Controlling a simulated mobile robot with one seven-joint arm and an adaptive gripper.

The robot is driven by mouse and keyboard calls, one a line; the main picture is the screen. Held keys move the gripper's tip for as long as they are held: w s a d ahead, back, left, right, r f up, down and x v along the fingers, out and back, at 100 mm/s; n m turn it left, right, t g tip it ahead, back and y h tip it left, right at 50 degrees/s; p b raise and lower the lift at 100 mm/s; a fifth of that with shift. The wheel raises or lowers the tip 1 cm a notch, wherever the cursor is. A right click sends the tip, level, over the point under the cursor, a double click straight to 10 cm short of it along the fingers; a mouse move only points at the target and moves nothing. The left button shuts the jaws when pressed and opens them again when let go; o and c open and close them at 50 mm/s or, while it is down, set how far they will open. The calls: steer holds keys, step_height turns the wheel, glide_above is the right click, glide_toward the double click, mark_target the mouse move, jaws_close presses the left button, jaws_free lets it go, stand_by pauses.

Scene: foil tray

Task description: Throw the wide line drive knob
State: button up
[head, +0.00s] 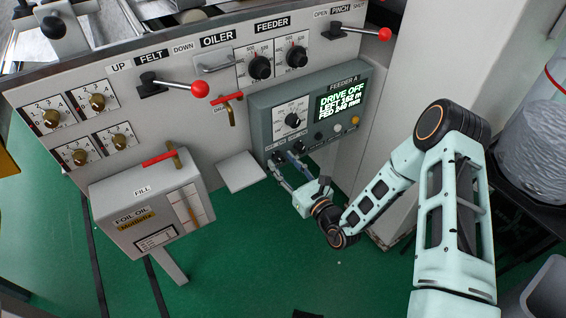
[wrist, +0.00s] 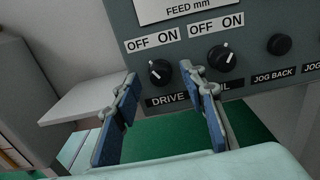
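The drive knob (wrist: 159,71) is a small black knob with a white mark, under OFF and ON labels and above a DRIVE label on the grey Feeder A panel (head: 262,108). Its mark leans to the OFF side. The panel display (head: 341,101) reads DRIVE OFF. My gripper (wrist: 160,76) is open, with its blue-padded fingers on either side of the drive knob in the wrist view. I cannot tell whether they touch it. In the head view my gripper (head: 283,170) is at the panel's lower left and partly hides the knobs.
The oil knob (wrist: 222,57) is just right of the drive knob, close to my right finger, which hides part of its label. The jog back button (wrist: 279,44) is further right.

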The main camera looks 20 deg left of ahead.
steer(key=v, duration=1.1)
steer(key=shift+s+d, duration=0.2)
steer(key=shift+d, duration=0.05)
